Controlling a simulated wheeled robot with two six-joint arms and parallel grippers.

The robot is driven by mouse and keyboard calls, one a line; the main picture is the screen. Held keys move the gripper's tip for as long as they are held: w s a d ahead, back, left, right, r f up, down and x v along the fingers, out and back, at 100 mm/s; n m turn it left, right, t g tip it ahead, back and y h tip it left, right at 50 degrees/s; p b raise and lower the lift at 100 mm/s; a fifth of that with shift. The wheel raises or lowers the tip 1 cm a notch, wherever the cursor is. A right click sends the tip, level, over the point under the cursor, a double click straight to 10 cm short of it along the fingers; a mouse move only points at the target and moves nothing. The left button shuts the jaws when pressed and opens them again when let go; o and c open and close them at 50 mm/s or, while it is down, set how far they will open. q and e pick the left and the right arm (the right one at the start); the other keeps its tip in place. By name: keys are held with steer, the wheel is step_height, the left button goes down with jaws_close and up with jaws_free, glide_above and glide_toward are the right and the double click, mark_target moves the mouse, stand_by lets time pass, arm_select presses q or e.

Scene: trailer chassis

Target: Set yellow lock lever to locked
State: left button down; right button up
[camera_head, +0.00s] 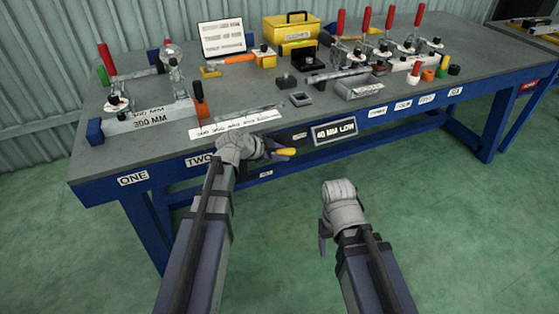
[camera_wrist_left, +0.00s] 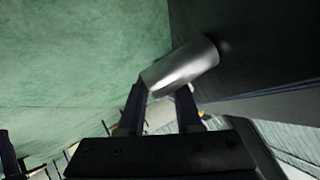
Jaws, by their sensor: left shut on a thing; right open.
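The yellow lock lever (camera_head: 286,151) sticks out at the table's front edge, left of the "40 MM LOW" plate. My left gripper (camera_head: 270,149) is at the lever and shut on it, covering its inner end. In the left wrist view the two dark fingers (camera_wrist_left: 160,108) stand a little apart, with small yellow patches beside them. A grey metal cylinder (camera_wrist_left: 182,65) lies just beyond the fingertips. The lever's pivot and exact angle are hidden. My right gripper (camera_head: 323,238) is open and empty, low in front of the table, apart from everything.
The grey worktable (camera_head: 150,148) has a blue frame. On it are clamps with red handles, a long block marked "300 MM" (camera_head: 148,118), a yellow toolbox (camera_head: 290,27) and a white label strip (camera_head: 236,123). The green floor in front is clear.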

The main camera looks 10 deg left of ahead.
arm_select(q)
steer(key=shift+d+r+t+h+b, duration=0.1)
steer(key=shift+r+t+h+b, duration=0.55)
steer(key=shift+h+b, duration=0.25)
steer(key=c, duration=0.6)
jaws_free()
